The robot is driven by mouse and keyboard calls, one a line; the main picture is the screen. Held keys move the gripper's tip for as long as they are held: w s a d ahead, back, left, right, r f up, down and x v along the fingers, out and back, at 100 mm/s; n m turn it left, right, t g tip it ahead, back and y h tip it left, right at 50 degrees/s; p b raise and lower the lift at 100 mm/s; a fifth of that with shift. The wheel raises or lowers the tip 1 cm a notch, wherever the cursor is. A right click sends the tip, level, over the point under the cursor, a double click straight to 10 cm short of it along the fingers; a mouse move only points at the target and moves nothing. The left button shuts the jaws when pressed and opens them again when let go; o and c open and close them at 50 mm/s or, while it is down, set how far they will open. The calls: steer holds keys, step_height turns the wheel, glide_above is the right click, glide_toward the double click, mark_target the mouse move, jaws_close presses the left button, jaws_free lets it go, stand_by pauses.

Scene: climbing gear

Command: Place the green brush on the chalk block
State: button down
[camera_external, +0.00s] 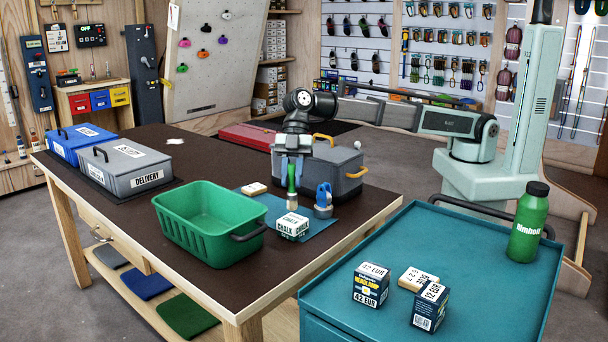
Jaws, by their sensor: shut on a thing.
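My gripper (291,163) points down over the dark table and is shut on the green brush (291,184). The brush hangs upright, with a pale lower end. Directly below it in the picture is the white chalk block (292,227), a small cube with green "CHALK" lettering. It sits at the front of a blue mat (262,207). The brush's lower end appears just above or behind the block's top; I cannot tell whether they touch.
A green crate (206,222) stands left of the chalk block. A blue-and-grey item (323,201) stands close on its right, and a small pale block (254,189) lies behind. A grey box (336,172) with yellow handles stands behind the gripper. The table's middle left is clear.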

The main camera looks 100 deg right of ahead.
mark_target(292, 192)
steer(key=shift+f, duration=1.5)
steer(key=shift+f, duration=0.1)
steer(key=c, duration=0.9)
jaws_free()
steer(key=v, duration=1.2)
